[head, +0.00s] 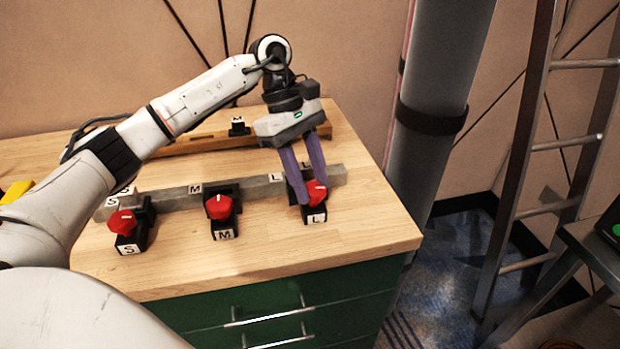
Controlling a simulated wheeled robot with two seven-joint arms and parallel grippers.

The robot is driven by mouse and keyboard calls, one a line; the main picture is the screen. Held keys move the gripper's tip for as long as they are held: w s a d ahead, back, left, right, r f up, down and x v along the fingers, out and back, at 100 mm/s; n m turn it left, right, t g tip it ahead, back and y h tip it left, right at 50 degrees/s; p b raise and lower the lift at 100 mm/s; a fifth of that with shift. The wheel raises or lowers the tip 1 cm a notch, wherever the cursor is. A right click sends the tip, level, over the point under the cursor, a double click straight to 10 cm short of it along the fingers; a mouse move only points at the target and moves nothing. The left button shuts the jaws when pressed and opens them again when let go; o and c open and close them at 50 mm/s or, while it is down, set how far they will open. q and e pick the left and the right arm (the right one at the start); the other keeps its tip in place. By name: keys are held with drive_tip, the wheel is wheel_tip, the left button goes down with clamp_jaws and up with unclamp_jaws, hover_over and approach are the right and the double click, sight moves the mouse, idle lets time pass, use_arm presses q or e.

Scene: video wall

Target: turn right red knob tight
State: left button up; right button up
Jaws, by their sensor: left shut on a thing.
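Three red knobs on black bases stand along a grey bar (165,199) on the wooden table. The right red knob (317,193) is at the base marked L. My left gripper (314,200) reaches down from above with its purple fingers on either side of this knob and is shut on it. The fingers hide part of the knob. The middle red knob (219,207) is at the base marked M, and the left red knob (123,222) is at the base marked S. My right gripper is not in view.
The wooden table top (270,245) is clear in front of the knobs, above a green drawer cabinet (270,318). A wooden bar with a small black block marked M (238,127) lies behind. A grey column (432,90) and a ladder (520,140) stand to the right.

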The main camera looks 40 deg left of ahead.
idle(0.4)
use_arm(q)
drive_tip(key=o, duration=1)
drive_tip(key=v, duration=1)
drive_tip(key=shift+r, duration=0.2)
